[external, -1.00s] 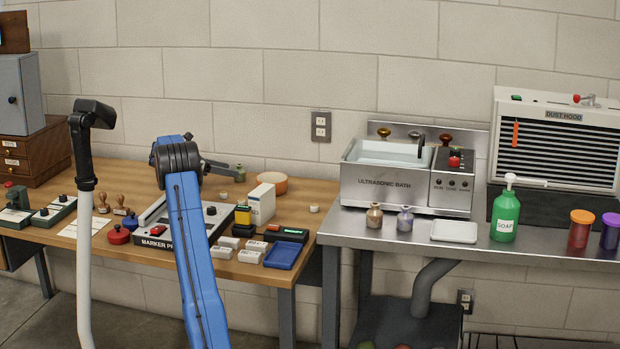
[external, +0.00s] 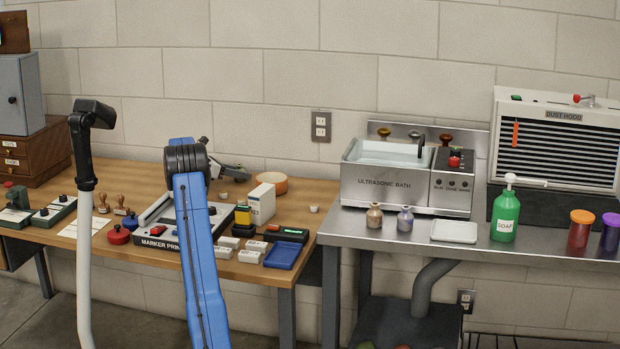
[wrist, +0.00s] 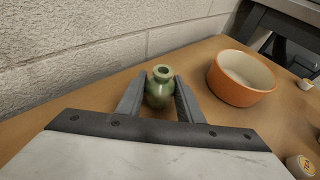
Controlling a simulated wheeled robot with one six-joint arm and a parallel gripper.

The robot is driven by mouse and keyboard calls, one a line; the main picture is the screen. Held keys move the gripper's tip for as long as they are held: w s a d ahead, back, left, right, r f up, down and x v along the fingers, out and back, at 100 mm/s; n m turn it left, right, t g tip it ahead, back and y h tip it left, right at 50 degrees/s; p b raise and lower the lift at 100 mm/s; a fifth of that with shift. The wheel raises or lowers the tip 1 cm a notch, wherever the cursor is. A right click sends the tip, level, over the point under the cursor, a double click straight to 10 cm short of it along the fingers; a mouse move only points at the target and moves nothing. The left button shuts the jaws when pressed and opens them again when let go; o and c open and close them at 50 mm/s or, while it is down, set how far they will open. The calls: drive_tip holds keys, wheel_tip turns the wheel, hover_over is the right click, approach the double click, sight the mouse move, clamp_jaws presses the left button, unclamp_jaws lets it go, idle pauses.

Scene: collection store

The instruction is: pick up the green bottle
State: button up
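The green bottle (wrist: 160,92) is a small, round-bodied glazed bottle with a narrow neck and open mouth. In the wrist view it stands upright on the wooden table, between the two fingers of my gripper (wrist: 161,80). The fingers are apart, one on each side of it; whether either touches it I cannot tell. In the external view my gripper (external: 238,172) is low over the back of the wooden table and largely covers the bottle there.
An orange bowl (wrist: 241,78) stands close to the right of the bottle. The wall (wrist: 80,50) is close behind. A white box (external: 261,204) and the marker press (external: 160,243) stand nearer the front. A green soap bottle (external: 505,217) stands on the steel table.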

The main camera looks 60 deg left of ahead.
drive_tip(key=c, duration=0.4)
